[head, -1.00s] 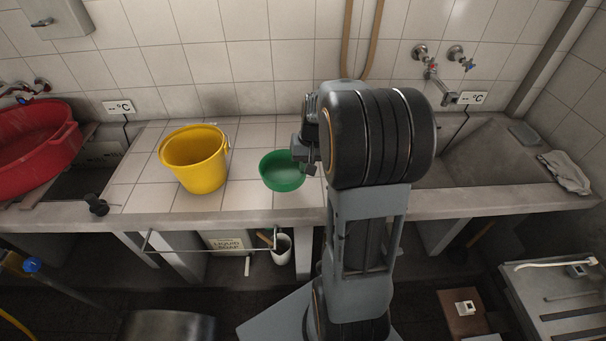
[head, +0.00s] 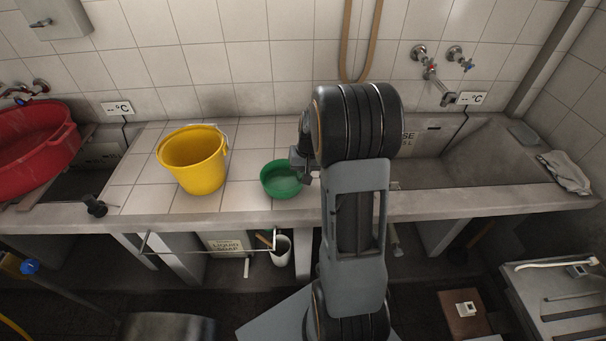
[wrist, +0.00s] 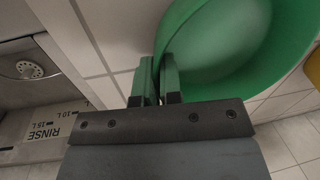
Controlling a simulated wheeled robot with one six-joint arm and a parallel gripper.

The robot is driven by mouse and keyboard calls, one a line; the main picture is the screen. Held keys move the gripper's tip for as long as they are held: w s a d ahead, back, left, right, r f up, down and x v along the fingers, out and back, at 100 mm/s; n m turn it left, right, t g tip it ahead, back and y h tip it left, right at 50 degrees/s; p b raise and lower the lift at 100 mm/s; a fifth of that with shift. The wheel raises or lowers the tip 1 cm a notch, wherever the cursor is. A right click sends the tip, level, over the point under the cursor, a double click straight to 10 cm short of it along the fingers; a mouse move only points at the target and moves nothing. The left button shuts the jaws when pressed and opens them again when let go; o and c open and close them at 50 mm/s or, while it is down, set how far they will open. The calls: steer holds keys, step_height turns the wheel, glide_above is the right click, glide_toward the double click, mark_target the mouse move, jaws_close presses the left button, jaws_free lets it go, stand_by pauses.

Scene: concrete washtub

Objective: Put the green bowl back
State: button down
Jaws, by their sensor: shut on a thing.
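The green bowl (head: 280,184) is on or just above the tiled counter, right of the yellow bucket; I cannot tell whether it touches the tiles. It also shows large in the wrist view (wrist: 225,45), upper right. My gripper (head: 299,168) is at the bowl's right side. In the wrist view my gripper (wrist: 158,82) has its two fingers closed on the bowl's rim. My arm stands in front of the counter and hides the part just right of the bowl.
The yellow bucket (head: 193,165) stands close left of the bowl. A red tub (head: 35,150) sits over the left basin. The right-hand sink basin (head: 485,150), marked RINSE, lies beyond my arm, with a cloth (head: 564,172) on its edge. Bare tiles (head: 140,190) lie left of the bucket.

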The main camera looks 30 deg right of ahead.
steer(key=shift+f, duration=0.1)
steer(key=c, duration=1.7)
jaws_free()
steer(key=shift+f, duration=0.1)
steer(key=shift+c, duration=0.2)
steer(key=o, duration=0.4)
steer(key=shift+o, duration=0.2)
step_height(320, 180, up, 11)
steer(key=d+p, duration=0.1)
steer(key=d, duration=0.1)
steer(key=s+a+r+n+t+h, duration=0.1)
steer(key=s+a+n, duration=0.3)
steer(key=s+a, duration=0.9)
steer(key=a+t, duration=0.1)
steer(key=a, duration=0.3)
steer(key=shift+s+a+r+n+h, duration=0.15)
steer(key=shift+s+r+n+h, duration=0.15)
steer(key=shift+r+n, duration=0.1)
